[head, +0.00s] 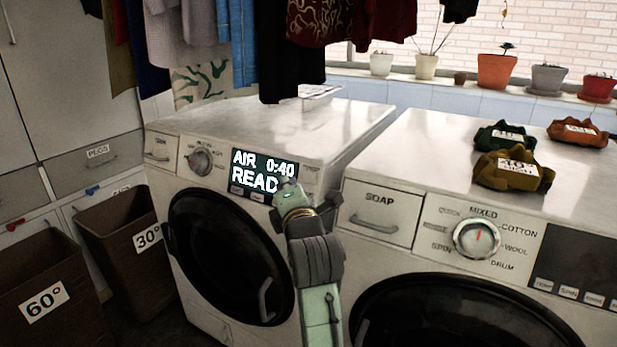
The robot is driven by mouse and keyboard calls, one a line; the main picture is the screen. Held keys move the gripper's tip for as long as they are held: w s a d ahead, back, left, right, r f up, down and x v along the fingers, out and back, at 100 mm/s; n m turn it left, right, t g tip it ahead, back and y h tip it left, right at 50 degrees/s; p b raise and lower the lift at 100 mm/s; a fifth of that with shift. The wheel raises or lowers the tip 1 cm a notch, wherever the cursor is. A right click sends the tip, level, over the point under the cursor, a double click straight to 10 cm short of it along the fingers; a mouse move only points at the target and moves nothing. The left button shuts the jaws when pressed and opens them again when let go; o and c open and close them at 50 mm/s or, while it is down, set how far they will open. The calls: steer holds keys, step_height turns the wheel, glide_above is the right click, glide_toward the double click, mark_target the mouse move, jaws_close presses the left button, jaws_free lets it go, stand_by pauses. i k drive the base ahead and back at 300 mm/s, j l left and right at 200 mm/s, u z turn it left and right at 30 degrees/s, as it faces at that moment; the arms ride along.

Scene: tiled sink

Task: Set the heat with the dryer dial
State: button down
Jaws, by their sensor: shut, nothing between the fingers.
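The dryer (250,125) is the white machine on the left. Its dial (199,161) is a round silver knob on the front panel, left of the display. The lit display (250,160) reads AIR 0:40 and READ, with the end of that word hidden behind my gripper. My gripper (287,189) is shut and empty in front of the lower right of the display, well to the right of the dial and apart from it. I cannot tell whether it touches the panel. Small buttons under the display are partly hidden by it.
A washer (380,260) with its own dial (477,239) stands at the right. Several labelled cloth bundles (513,170) lie on it. Brown baskets marked 60° (50,305) and 30° (120,240) stand at the left. Clothes (340,25) hang above the dryer. The space before the dryer dial looks clear.

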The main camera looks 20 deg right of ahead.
mark_target(198, 161)
steer(key=i+j, duration=1)
